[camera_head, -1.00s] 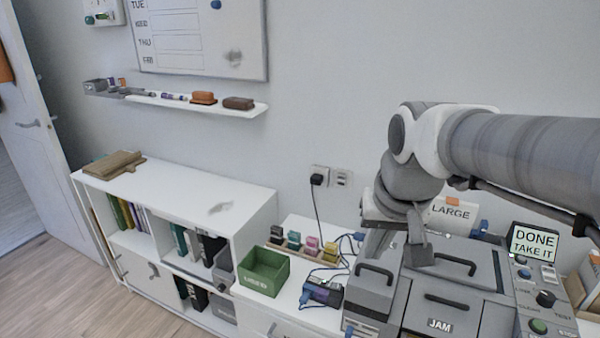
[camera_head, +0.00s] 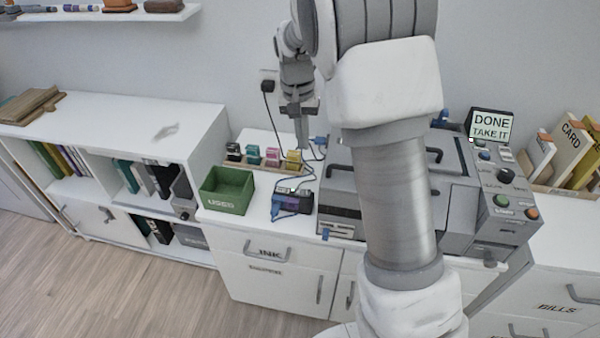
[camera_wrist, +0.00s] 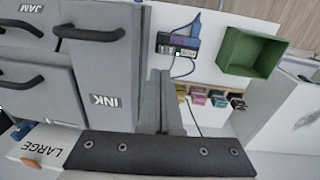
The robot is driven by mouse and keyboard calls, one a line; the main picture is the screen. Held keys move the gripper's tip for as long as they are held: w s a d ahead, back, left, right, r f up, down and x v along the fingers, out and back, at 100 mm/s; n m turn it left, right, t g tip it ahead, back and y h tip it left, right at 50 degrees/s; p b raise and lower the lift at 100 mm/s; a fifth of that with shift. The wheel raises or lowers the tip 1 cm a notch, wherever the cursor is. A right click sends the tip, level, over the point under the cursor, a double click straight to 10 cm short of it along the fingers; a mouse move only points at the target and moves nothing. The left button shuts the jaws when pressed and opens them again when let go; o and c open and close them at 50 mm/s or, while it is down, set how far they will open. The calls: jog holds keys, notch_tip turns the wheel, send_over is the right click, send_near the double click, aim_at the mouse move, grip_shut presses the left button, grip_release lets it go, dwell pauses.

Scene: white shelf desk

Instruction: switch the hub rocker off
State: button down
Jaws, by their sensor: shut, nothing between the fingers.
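The hub (camera_head: 292,203) is a small dark box with a blue-purple end, lying on the white desk between the green bin and the grey printer. Cables and a blue plug run to it. In the wrist view the hub (camera_wrist: 177,45) lies beyond the fingertips, slightly right of them. Its rocker is too small to make out, so its position cannot be told. My gripper (camera_head: 301,143) is shut and empty, pointing down above the back of the desk, behind the hub and apart from it. The gripper's fingers (camera_wrist: 162,76) show together in the wrist view.
The green bin (camera_head: 226,190) stands left of the hub, with several ink cartridges (camera_head: 273,157) behind it. The grey printer (camera_head: 340,187) stands close on the right. A cable hangs from the wall socket (camera_head: 268,85). Bare desk lies in front of the hub.

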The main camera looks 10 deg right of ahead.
send_over(301, 193)
notch_tip(301, 193, down, 4)
jog(key=f, duration=0.1)
jog(key=shift+w+a+r+g, duration=0.2)
jog(key=shift+w+r+g, duration=0.05)
jog(key=shift+w+g, duration=0.05)
jog(key=f+b, duration=0.1)
jog(key=f, duration=0.3)
jog(key=d+f, duration=0.1)
jog(key=f, duration=0.4)
jog(key=f+b, duration=0.1)
jog(key=f, duration=0.3)
jog(key=shift+s+d+f+b, duration=0.3)
jog(key=shift+s+f+b, duration=0.05)
jog(key=shift+f, duration=0.05)
jog(key=shift+s+d+f, duration=0.1)
jog(key=shift+s+f, duration=0.05)
jog(key=shift+f, duration=0.2)
jog(key=shift+w+a, duration=0.3)
jog(key=shift+a, duration=0.5)
